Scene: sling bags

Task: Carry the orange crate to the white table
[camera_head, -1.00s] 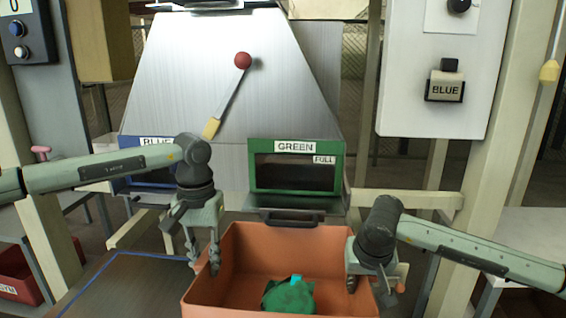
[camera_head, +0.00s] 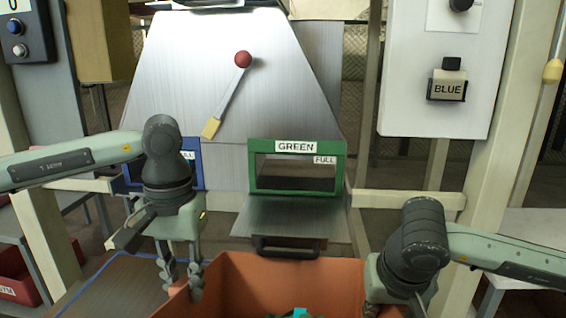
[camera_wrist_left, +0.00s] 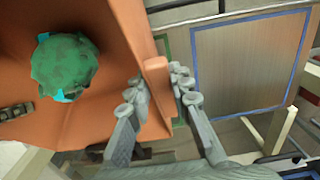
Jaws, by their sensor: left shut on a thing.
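The orange crate (camera_head: 290,270) is at the bottom middle of the head view, cut off by the lower edge. A green bag with a cyan patch (camera_wrist_left: 64,66) lies inside it. My left gripper (camera_head: 182,284) is shut on the crate's left wall, with a finger on each side of the rim; this shows clearly in the left wrist view (camera_wrist_left: 158,88). My right gripper (camera_head: 378,300) is at the crate's right wall, its fingertips mostly hidden. A pale tabletop (camera_head: 530,228) shows at the right edge; I cannot tell if it is the white table.
A green-framed hatch (camera_head: 297,147) with its handled flap (camera_head: 290,218) hanging out stands just beyond the crate. A blue-framed hatch (camera_head: 190,172) is left of it. Posts flank the space. A brown table with a blue outline (camera_wrist_left: 250,65) is beside the crate.

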